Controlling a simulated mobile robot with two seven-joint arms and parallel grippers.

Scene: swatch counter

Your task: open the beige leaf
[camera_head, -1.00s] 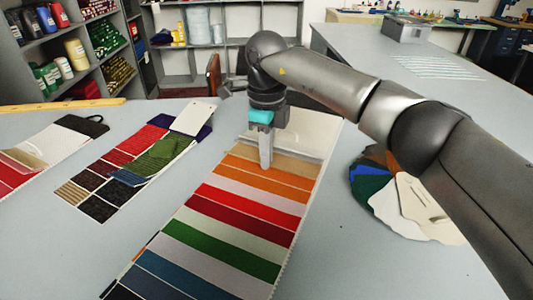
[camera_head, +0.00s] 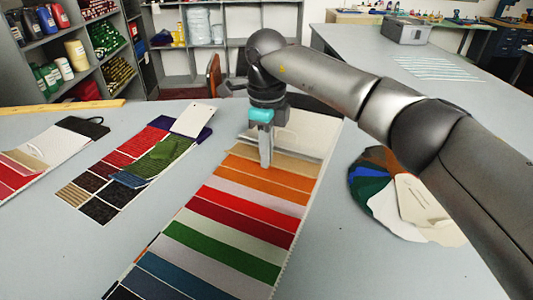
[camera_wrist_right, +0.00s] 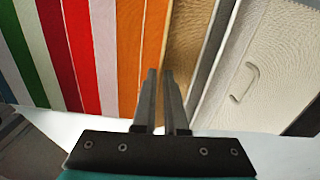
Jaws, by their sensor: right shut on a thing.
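The swatch card with coloured leaves (camera_head: 220,243) lies across the counter. Its beige leaf (camera_head: 297,168) is a flat strip between an orange leaf (camera_head: 262,187) and the pale top part of the card (camera_head: 312,130). My right gripper (camera_head: 266,164) points down at the edge of the beige leaf and is shut on it. In the right wrist view the fingertips (camera_wrist_right: 160,75) are close together where the beige leaf (camera_wrist_right: 187,35) meets the orange one. The fingers hide the pinched edge. The leaf looks flat. My left gripper is not in view.
Two other sample cards, one patterned (camera_head: 118,165) and one white and red (camera_head: 62,148), lie to the left. A fan of rounded swatches (camera_head: 385,215) lies to the right, partly behind my right arm. Bare counter shows between them. A grey box (camera_head: 406,30) stands at the back.

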